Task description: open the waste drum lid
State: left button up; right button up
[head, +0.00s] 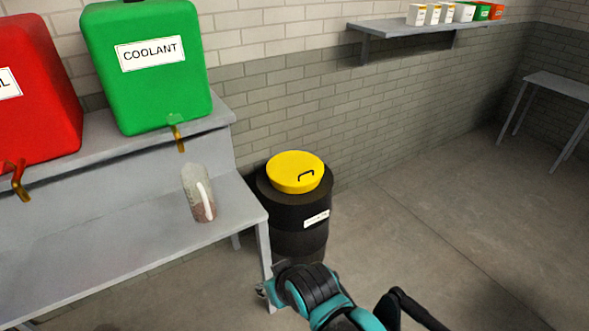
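The waste drum (298,240) is a black barrel with a small white label, standing upright on the floor by the wall. Its yellow round lid (285,168) with a dark bent handle (306,175) sits on top and looks shut. A teal and black arm of mine reaches in at the bottom middle, in front of the drum's base, apart from the lid. I cannot make out gripper fingers on it; small grey parts show at its left side. No other gripper of mine is seen.
A grey stepped bench (150,235) stands left of the drum, its leg close by. It carries a green coolant tank (150,85), a red tank (30,110) and a clear jug (190,180). A wall shelf (400,36) holds several small boxes. Floor right of the drum is clear.

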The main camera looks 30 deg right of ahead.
aim_at(293, 168)
jog(key=z, duration=0.95)
jog(key=i+z, duration=0.15)
jog(key=z, duration=0.3)
jog(key=i+j+z, duration=0.15)
jog(key=z, duration=0.35)
jog(key=i+j+z, duration=0.1)
jog(key=z, duration=0.35)
jog(key=i+j+z, duration=0.1)
jog(key=j+z, duration=0.15)
jog(key=z, duration=0.25)
jog(key=i+j, duration=0.1)
jog(key=j, duration=0.25)
jog(key=i+j, duration=0.1)
jog(key=j, duration=0.25)
jog(key=i+j, duration=0.1)
jog(key=j, duration=0.25)
